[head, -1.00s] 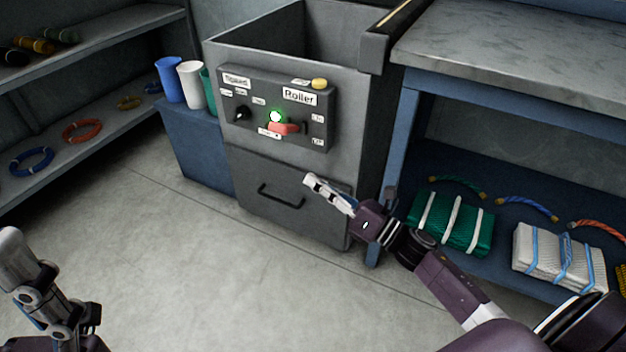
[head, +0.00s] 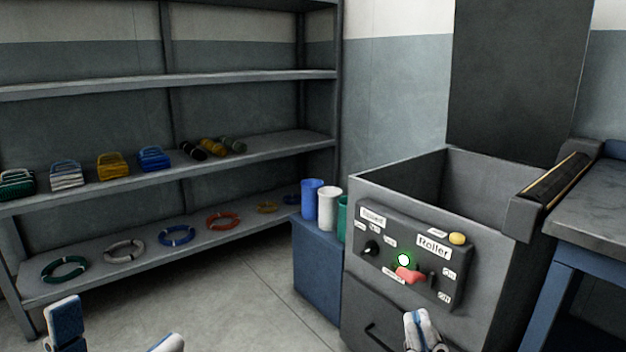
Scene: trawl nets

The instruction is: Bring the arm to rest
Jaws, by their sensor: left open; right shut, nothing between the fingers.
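My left gripper (head: 116,322) shows at the bottom left of the head view. Its two fingers stand wide apart, with nothing between them. My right gripper (head: 418,322) shows at the bottom edge, in front of the lower part of the grey machine (head: 480,190). Its fingers are together and hold nothing. The rest of both arms is out of the frame. The machine's control panel (head: 385,222) has a lit green lamp (head: 403,260), a red lever (head: 411,276) and a yellow button (head: 457,239).
A shelf rack (head: 180,75) on the left holds net bundles, spools and rope rings. A blue cabinet (head: 316,275) with blue, white and green cups stands between the rack and the machine. A workbench (head: 600,215) is at the right. The floor (head: 255,310) in front is clear.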

